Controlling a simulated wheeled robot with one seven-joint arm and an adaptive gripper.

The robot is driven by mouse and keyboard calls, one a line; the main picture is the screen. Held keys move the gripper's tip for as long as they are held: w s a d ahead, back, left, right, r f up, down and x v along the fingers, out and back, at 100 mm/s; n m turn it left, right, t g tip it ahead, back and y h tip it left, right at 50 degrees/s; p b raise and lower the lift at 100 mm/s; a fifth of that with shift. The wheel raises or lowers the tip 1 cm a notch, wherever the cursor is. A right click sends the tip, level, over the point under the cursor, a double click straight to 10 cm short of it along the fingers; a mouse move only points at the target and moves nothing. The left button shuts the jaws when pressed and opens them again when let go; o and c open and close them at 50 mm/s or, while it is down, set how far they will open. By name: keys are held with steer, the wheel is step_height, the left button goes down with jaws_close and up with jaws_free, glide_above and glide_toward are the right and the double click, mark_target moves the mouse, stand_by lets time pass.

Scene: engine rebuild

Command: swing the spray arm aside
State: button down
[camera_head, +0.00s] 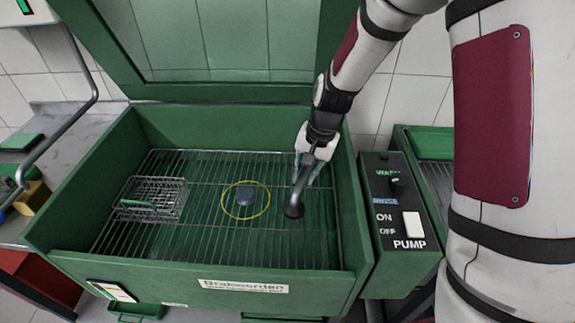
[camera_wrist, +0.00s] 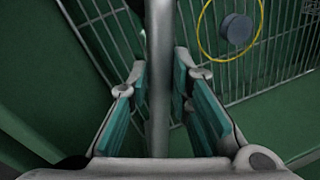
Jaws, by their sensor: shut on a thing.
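The spray arm (camera_head: 298,192) is a grey metal rod with a dark round end, over the right part of the green washer basin. In the wrist view the spray arm (camera_wrist: 158,85) runs upright between my fingers. My gripper (camera_head: 310,170) comes down from the upper right and is shut on the rod. In the wrist view my gripper (camera_wrist: 160,105) shows teal pads on both sides of it. The pads' contact with the rod is hard to see. The rod's pivot is hidden.
A blue-grey puck (camera_head: 245,196) lies on the wire rack (camera_head: 215,230) inside a thin yellow ring (camera_head: 226,208). A wire basket (camera_head: 165,187) sits at left. The basin's raised lid (camera_head: 215,90) stands behind. A pump control box (camera_head: 398,225) adjoins the right wall.

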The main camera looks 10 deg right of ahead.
steer(key=shift+s+d+n, duration=0.25)
steer(key=shift+d+n, duration=0.1)
steer(key=shift+d, duration=0.35)
steer(key=shift+s+d+n, duration=0.3)
steer(key=shift+d+n, duration=0.1)
steer(key=shift+d, duration=0.25)
steer(key=shift+s+d+n, duration=0.25)
steer(key=shift+d+n, duration=0.1)
steer(key=shift+d, duration=0.35)
steer(key=c, duration=1.4)
jaws_free()
steer(key=shift+c, duration=0.2)
steer(key=shift+r, duration=0.15)
step_height(320, 180, up, 12)
steer(key=d, duration=0.2)
steer(key=shift+s+d+f, duration=0.15)
steer(key=shift+s+f, duration=0.1)
steer(key=shift+s, duration=0.15)
